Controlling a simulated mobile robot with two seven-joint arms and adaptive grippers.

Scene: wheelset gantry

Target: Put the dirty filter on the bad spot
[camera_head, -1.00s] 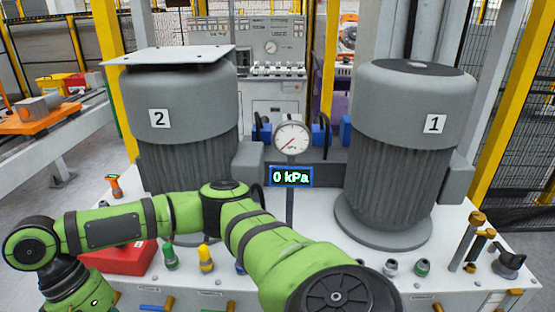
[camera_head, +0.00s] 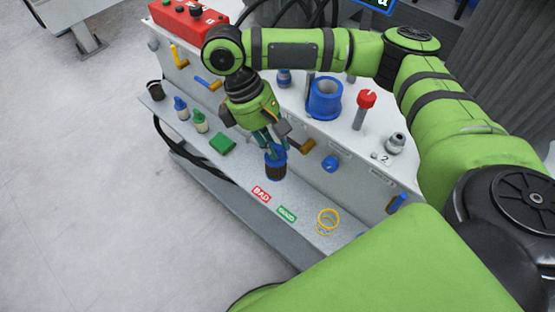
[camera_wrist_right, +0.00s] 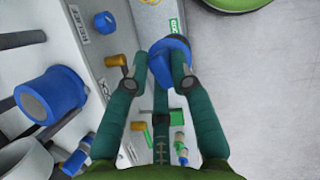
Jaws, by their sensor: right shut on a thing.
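My right gripper (camera_head: 269,140) points down and is shut on the dirty filter (camera_head: 275,170), which has a blue cap and a dark brown body. The filter is upright over the lower front shelf, close to the red BAD label (camera_head: 261,195); I cannot tell whether it touches the shelf. The green GOOD label (camera_head: 287,214) is to the right of the BAD one. In the right wrist view the blue cap (camera_wrist_right: 170,52) is between the two fingertips, and the green label (camera_wrist_right: 175,26) shows just beyond it. My left gripper is not in view.
On the shelf (camera_head: 235,170) are a green block (camera_head: 222,143), small bottles (camera_head: 200,121) and yellow rings (camera_head: 327,220). Handles and a blue knob (camera_head: 330,163) stick out of the panel behind. A blue cylinder (camera_head: 325,97) and a red-topped valve (camera_head: 366,98) stand above.

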